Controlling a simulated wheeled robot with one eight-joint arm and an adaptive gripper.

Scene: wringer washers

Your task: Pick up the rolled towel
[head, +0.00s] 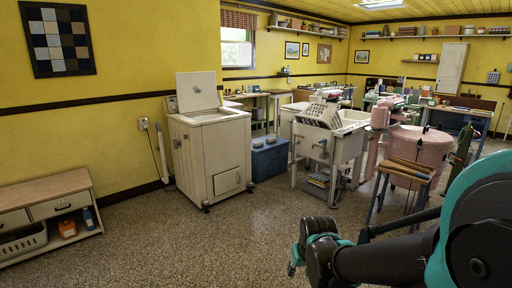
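I cannot make out a rolled towel for certain in the head view; things on the far tables and shelves are too small to tell. My arm reaches in from the lower right, and its dark end (296,262) hangs over the speckled floor, apart from the furniture. The fingers are too small and turned away to show whether they are open or shut. I see nothing held there.
A cream washer (210,155) with a raised lid stands left of centre, beside a blue chest (270,158). A white wringer tub (330,145), a pink tub (418,150) and a small stool (408,172) stand at right. A low cabinet (45,190) is at left. The front floor is clear.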

